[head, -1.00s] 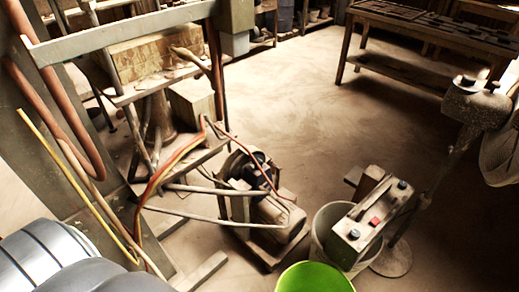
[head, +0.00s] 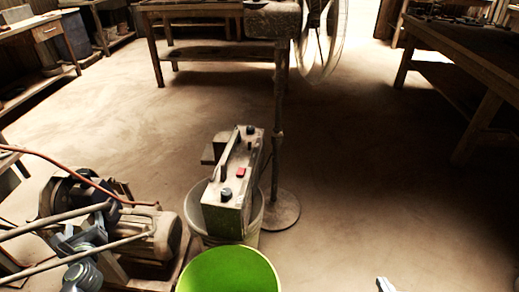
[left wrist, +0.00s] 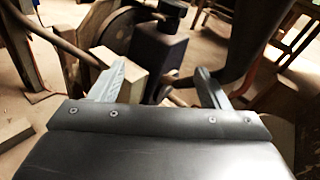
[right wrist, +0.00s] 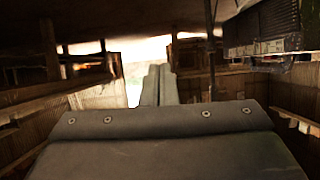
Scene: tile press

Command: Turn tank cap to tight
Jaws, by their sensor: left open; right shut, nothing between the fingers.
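I cannot pick out a tank cap for certain in any view. The motor unit (head: 140,235) stands on the floor at the left of the head view, with a dark housing and metal bars around it. My left gripper (left wrist: 160,88) is open, its fingers apart. A dark block (left wrist: 165,62) and a pale wooden piece (left wrist: 125,70) show beyond and between the fingers, and I cannot tell whether they touch. My left arm is at the lower left of the head view, by the motor. My right gripper (right wrist: 158,85) is shut and empty; its tip shows at the bottom of the head view (head: 385,285).
A green bucket (head: 228,275) stands in front, a fan stand (head: 278,130) behind. Tables stand at the back (head: 200,55) and right (head: 470,55). The floor at right is clear.

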